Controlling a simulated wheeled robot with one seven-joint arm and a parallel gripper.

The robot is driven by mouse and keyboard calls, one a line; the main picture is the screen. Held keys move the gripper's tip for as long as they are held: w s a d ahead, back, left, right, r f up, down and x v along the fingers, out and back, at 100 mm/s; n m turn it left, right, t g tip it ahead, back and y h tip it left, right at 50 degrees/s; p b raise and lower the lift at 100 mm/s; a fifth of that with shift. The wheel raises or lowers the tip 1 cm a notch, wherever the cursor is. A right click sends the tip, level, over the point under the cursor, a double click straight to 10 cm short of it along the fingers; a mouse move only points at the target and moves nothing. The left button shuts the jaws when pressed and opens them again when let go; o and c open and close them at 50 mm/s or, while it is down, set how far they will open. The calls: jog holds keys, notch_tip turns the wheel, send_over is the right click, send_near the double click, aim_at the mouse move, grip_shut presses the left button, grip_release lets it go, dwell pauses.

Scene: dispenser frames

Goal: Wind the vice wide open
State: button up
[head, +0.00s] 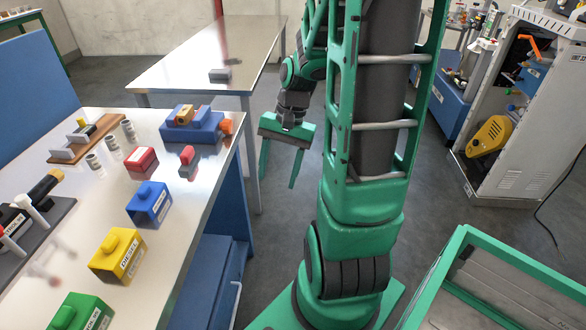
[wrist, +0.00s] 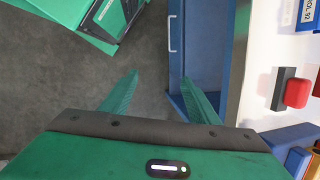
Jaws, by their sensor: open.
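The vice appears to be the blue block (head: 190,133) at the far right corner of the white workbench. Tan and orange parts sit on its top, and an orange handle (head: 226,126) sticks out at its right end. How wide its jaws stand is too small to tell. Part of a blue body, probably the vice, shows at the lower right of the wrist view (wrist: 284,136). My gripper (head: 279,182) is open and empty. It hangs fingers down over the floor, right of the bench edge and apart from the vice. Both fingers show in the wrist view (wrist: 158,78).
A red-topped part (head: 187,157), a red block (head: 141,159) and blue (head: 149,203), yellow (head: 117,256) and green (head: 80,313) containers stand on the bench (head: 190,215). A blue drawer unit (head: 205,280) is below. A metal table (head: 215,50) stands behind, a grey cabinet (head: 530,110) right.

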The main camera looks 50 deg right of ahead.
jog(key=s+r+n+h, duration=0.2)
jog(key=s+r+n, duration=0.1)
jog(key=s+r, duration=0.2)
jog(key=shift+s+a+r, duration=0.15)
jog(key=shift+s+r, duration=0.05)
jog(key=shift+s, duration=0.65)
jog(key=shift+n, duration=0.3)
jog(key=s+r+n+h, duration=0.1)
jog(key=s+r+n, duration=0.1)
jog(key=s, duration=0.3)
jog(key=shift+s+a+r, duration=0.25)
jog(key=shift+a+r, duration=0.05)
jog(key=shift+w+f, duration=0.25)
jog(key=shift+w, duration=0.35)
